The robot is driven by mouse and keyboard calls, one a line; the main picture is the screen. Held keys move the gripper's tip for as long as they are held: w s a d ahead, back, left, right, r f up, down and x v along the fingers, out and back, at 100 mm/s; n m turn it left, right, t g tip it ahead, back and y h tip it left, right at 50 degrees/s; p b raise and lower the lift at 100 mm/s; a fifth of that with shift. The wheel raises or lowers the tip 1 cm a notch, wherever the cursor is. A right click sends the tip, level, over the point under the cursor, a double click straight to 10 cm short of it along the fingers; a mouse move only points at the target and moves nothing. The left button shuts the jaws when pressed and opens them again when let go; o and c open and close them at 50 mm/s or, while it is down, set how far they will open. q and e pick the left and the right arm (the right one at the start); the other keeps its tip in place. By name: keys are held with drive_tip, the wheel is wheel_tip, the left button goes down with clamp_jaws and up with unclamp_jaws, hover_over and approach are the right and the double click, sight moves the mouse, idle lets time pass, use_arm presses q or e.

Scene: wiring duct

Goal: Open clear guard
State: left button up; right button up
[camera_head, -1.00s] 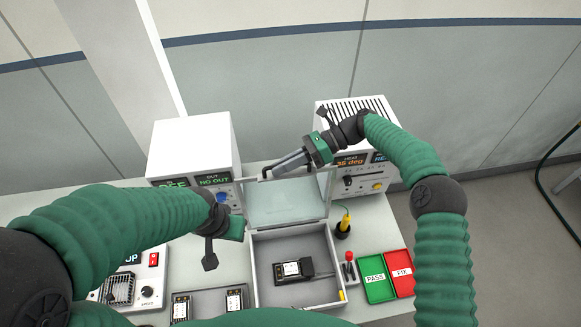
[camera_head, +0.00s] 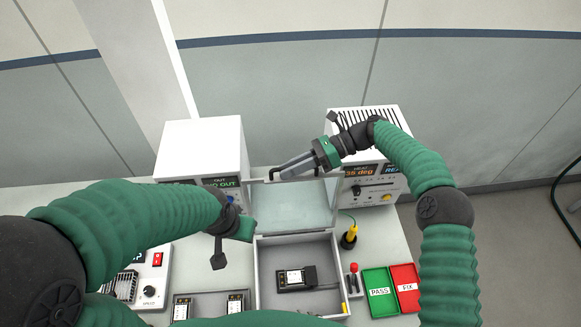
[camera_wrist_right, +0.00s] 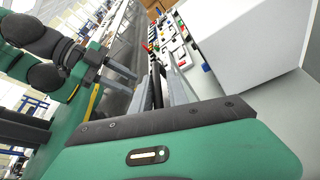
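The clear guard (camera_head: 292,207) is a see-through lid in a pale frame, raised at the back of a grey box (camera_head: 257,285). A dark handle (camera_head: 271,174) shows at its upper edge. My right gripper (camera_head: 280,174) is at that edge, its fingers lying along the handle. In the right wrist view, the fingers (camera_wrist_right: 158,92) are close together with a dark bar between them. My left gripper (camera_head: 240,230) hangs left of the guard, apart from it; its fingers are hidden in the head view. In the right wrist view the left gripper (camera_wrist_right: 118,77) shows two spread, empty fingers.
A black device (camera_head: 295,278) lies in the box. White instruments stand behind left (camera_head: 200,150) and behind right (camera_head: 375,190). Green (camera_head: 379,305) and red (camera_head: 407,290) trays, a yellow-handled tool (camera_head: 350,236) and a red-topped part (camera_head: 353,268) sit right of the box.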

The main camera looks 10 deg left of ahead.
drive_tip(key=shift+w+d, duration=0.1)
drive_tip(key=shift+d, duration=0.05)
drive_tip(key=b+v, duration=0.3)
drive_tip(key=v, duration=0.4)
drive_tip(key=shift+w, duration=0.15)
drive_tip(key=shift+d, duration=0.1)
